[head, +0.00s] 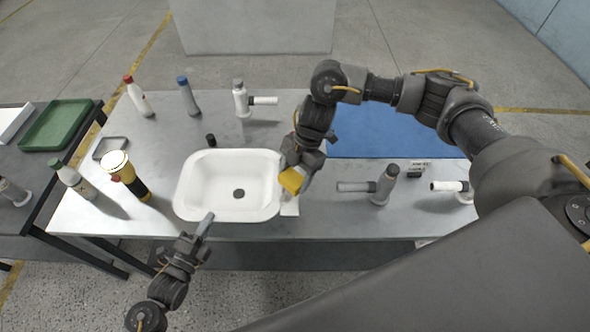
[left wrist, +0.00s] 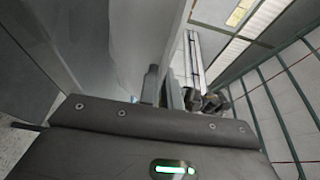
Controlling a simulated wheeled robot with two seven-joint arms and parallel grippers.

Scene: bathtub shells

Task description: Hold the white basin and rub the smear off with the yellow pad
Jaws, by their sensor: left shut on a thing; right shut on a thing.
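The white basin (head: 228,168) lies on the metal table in the head view, with a dark drain in its floor. My left gripper (head: 207,222) is shut on its front rim. My right gripper (head: 294,174) is shut on the yellow pad (head: 291,181) at the basin's right rim. I cannot tell whether the pad touches the basin. I cannot make out a smear; the gripper and pad cover part of the right rim. In the left wrist view, a pale grey surface fills the upper middle, and the gripper's fingers (left wrist: 160,88) show only partly.
A yellow and black flashlight-like object (head: 130,180) and a white bottle (head: 75,180) stand left of the basin. More bottles (head: 188,96) and pipe fittings (head: 243,100) stand behind. Grey fittings (head: 384,184) lie right, before a blue mat (head: 385,132). A green tray (head: 58,125) is on the side table.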

